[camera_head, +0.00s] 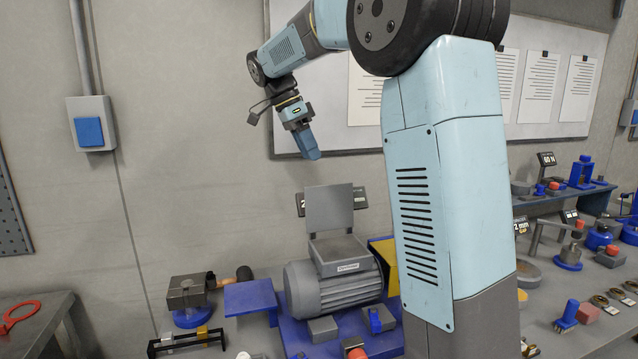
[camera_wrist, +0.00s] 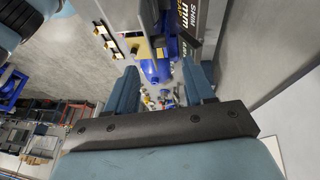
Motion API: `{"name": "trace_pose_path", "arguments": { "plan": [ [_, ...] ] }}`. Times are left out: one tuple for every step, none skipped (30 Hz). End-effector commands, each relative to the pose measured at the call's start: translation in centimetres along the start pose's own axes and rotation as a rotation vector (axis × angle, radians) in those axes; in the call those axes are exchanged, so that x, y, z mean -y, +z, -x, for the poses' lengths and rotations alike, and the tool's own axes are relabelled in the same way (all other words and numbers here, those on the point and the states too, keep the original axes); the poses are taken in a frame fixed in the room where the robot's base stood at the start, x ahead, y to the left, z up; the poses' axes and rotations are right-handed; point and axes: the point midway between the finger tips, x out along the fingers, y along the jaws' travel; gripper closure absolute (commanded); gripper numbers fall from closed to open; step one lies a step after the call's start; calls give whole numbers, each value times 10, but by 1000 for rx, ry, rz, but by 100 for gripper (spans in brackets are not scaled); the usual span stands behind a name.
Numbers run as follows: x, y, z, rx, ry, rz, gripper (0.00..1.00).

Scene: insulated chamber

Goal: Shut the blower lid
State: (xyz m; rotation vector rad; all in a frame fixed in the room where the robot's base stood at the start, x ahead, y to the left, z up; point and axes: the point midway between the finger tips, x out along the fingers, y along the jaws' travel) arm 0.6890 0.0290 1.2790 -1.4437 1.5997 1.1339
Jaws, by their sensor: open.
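The blower (camera_head: 332,290) is a grey ribbed motor housing on a blue base, with a grey box on its top. Its lid (camera_head: 330,208) is a flat grey plate standing upright at the back of that box, so it is open. My gripper (camera_head: 309,152) hangs above the lid and a little to its left, fingers pointing down, clear of it. In the wrist view the two blue fingers of my gripper (camera_wrist: 163,85) are apart with nothing held. A grey plate edge shows beyond them there; I cannot tell if it is the lid.
A small dark sign (camera_head: 359,197) stands right behind the lid. A blue block (camera_head: 250,297) and a grey part on a blue round base (camera_head: 187,297) are to the left of the blower. The wall and whiteboard (camera_head: 352,105) are behind.

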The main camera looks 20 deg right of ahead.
Motion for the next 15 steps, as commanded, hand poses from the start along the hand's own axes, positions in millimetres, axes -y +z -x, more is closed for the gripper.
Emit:
{"name": "trace_pose_path", "arguments": {
  "plan": [
    [-1, -1, -10, 0, 4, -1, 47],
    [-1, -1, -16, 0, 4, -2, 47],
    [-1, -2, -23, 0, 5, -2, 47],
    [0, -2, -28, 0, 4, -3, 47],
    [0, -2, -34, 1, 4, -3, 47],
    [-1, -2, -41, 1, 5, -3, 47],
    [0, -2, -46, 1, 4, -3, 47],
    [-1, -2, -51, 1, 5, -3, 47],
    [0, -2, -57, 1, 4, -3, 47],
    [-1, -2, -62, 1, 4, -3, 47],
    [-1, -2, -66, 1, 4, -2, 47],
    [0, -2, -71, 1, 3, -2, 47],
    [0, -2, -75, 1, 3, -2, 47],
    [0, -2, -78, 1, 4, -2, 47],
    [0, -2, -82, 1, 3, -2, 47]
  ]
}}
